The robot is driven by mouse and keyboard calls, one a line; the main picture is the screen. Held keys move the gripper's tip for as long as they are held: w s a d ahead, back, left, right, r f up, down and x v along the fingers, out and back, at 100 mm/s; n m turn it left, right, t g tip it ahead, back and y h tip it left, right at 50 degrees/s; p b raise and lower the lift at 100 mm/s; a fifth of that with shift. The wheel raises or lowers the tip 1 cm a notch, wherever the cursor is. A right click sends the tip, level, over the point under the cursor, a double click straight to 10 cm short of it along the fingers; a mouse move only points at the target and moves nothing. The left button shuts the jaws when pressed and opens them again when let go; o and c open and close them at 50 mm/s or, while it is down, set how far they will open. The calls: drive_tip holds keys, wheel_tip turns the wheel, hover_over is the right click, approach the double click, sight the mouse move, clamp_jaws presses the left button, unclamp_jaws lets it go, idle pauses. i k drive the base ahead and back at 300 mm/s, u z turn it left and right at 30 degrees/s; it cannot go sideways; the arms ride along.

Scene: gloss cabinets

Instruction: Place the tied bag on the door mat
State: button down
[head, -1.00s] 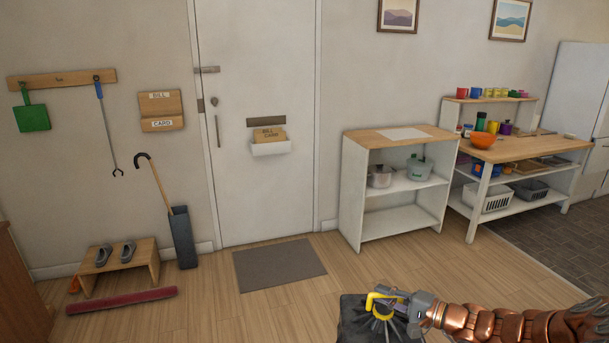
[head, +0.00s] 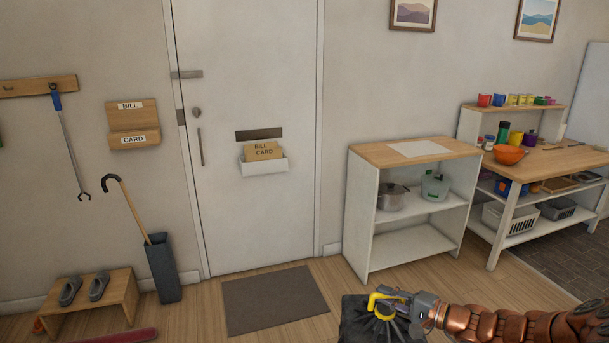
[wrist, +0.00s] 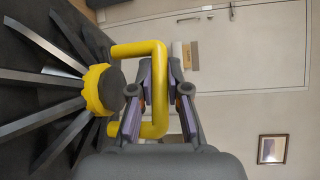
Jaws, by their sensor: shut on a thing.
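The tied bag (head: 358,320) is dark with a gathered, pleated top and a yellow handle (head: 380,299). My gripper (head: 400,299) is shut on the yellow handle, and the bag hangs below it at the bottom of the head view. In the wrist view my gripper (wrist: 160,92) has its pads closed around the yellow loop, with the dark pleated bag (wrist: 45,90) at left. The bag's lower part is cut off by the frame edge. The grey-brown door mat (head: 275,300) lies flat and bare on the floor before the door, left of the bag.
A white door (head: 250,100) stands behind the mat. An umbrella stand (head: 163,270) and a shoe bench (head: 115,300) are to the left. A white shelf unit (head: 360,215) stands at right, behind my arm. Wooden floor between bag and mat is clear.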

sight(272, 296)
drive_tip(key=i, duration=3)
drive_tip(key=u, duration=2.05)
